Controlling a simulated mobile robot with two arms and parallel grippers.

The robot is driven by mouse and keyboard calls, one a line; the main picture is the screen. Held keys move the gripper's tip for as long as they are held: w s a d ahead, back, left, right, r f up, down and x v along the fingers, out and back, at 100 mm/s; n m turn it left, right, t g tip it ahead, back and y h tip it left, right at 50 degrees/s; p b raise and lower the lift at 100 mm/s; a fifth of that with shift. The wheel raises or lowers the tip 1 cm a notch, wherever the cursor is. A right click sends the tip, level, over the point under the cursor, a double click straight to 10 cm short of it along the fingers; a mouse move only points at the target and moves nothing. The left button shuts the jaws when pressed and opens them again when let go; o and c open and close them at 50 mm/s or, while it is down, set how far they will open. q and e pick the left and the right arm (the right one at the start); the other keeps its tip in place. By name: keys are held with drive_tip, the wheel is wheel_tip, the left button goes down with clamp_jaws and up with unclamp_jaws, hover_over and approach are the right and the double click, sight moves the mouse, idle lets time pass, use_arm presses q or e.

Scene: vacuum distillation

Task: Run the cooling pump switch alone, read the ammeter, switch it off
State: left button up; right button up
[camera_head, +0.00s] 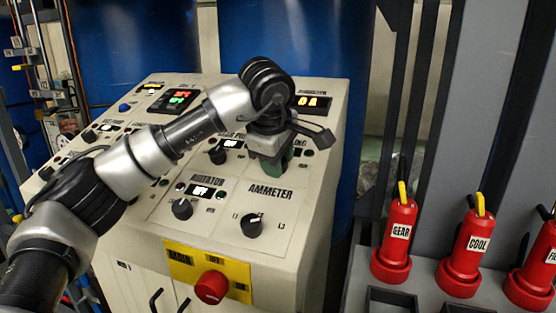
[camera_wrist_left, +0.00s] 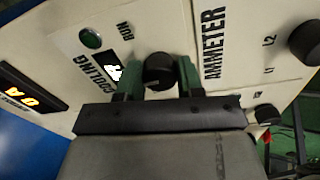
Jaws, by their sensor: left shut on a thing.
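The cooling switch is a black knob (camera_wrist_left: 158,70) beside the COOLING label in the left wrist view. The green-padded fingers of my left gripper (camera_wrist_left: 160,78) are closed around its two sides. In the head view my left gripper (camera_head: 271,165) points down at the panel and hides this knob. A green RUN lamp (camera_wrist_left: 90,40) sits near the label; I cannot tell if it is lit. The ammeter display (camera_head: 313,103) reads 0 A in orange, and also shows in the left wrist view (camera_wrist_left: 30,90). The ammeter selector knob (camera_head: 251,226) sits below the AMMETER label. My right gripper is out of view.
Red cylinders labelled GEAR (camera_head: 396,240) and COOL (camera_head: 467,250) stand at the right.

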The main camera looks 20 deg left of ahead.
use_arm(q)
drive_tip(key=o, duration=0.9)
drive_tip(key=shift+o, duration=0.2)
drive_tip(key=b+v, duration=0.1)
drive_tip(key=v, duration=1)
drive_tip(key=shift+f, duration=0.1)
